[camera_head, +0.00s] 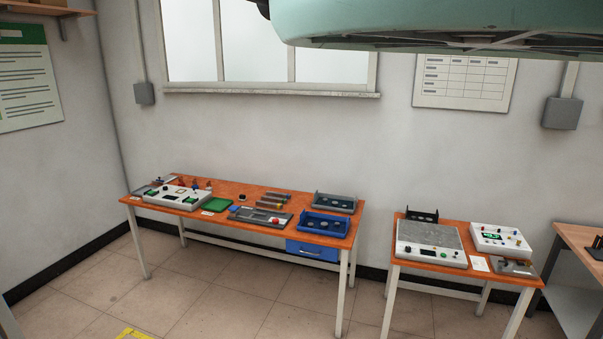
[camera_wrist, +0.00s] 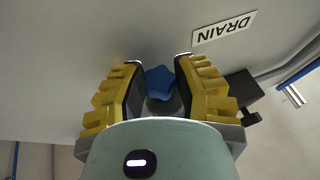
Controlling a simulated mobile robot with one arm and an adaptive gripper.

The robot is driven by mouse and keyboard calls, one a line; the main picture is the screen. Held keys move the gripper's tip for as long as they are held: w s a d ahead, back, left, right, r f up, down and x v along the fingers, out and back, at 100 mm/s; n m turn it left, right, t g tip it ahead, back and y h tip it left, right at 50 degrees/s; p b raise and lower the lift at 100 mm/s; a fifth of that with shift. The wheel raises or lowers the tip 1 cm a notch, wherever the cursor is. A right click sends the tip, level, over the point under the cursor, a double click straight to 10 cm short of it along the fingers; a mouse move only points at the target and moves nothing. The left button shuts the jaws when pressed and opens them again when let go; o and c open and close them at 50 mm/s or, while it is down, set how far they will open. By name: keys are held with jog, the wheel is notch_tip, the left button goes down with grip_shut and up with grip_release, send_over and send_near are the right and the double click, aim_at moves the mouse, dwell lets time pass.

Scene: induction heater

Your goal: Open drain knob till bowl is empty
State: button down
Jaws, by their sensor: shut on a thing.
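In the wrist view, a blue lobed drain knob (camera_wrist: 159,82) sits on a pale grey panel, beside an upside-down label (camera_wrist: 224,29) that reads DRAIN. My gripper (camera_wrist: 157,68) has its two yellow-padded fingers on either side of the knob and is shut on it. Part of the knob and its stem is hidden between the fingers. The bowl is not in view in either picture. The head view shows neither my gripper nor the knob.
In the wrist view, a dark block (camera_wrist: 241,88) sits right of the fingers, near a blue-and-grey pipe (camera_wrist: 292,94). In the head view, an orange-topped table (camera_head: 170,181) with equipment and a smaller table (camera_head: 397,275) stand along the wall. Tiled floor (camera_head: 210,300) is open in front.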

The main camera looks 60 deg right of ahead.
jog(key=shift+r, duration=0.1)
jog(key=c, duration=0.6)
grip_release()
jog(key=shift+v, duration=6)
jog(key=shift+d, duration=0.1)
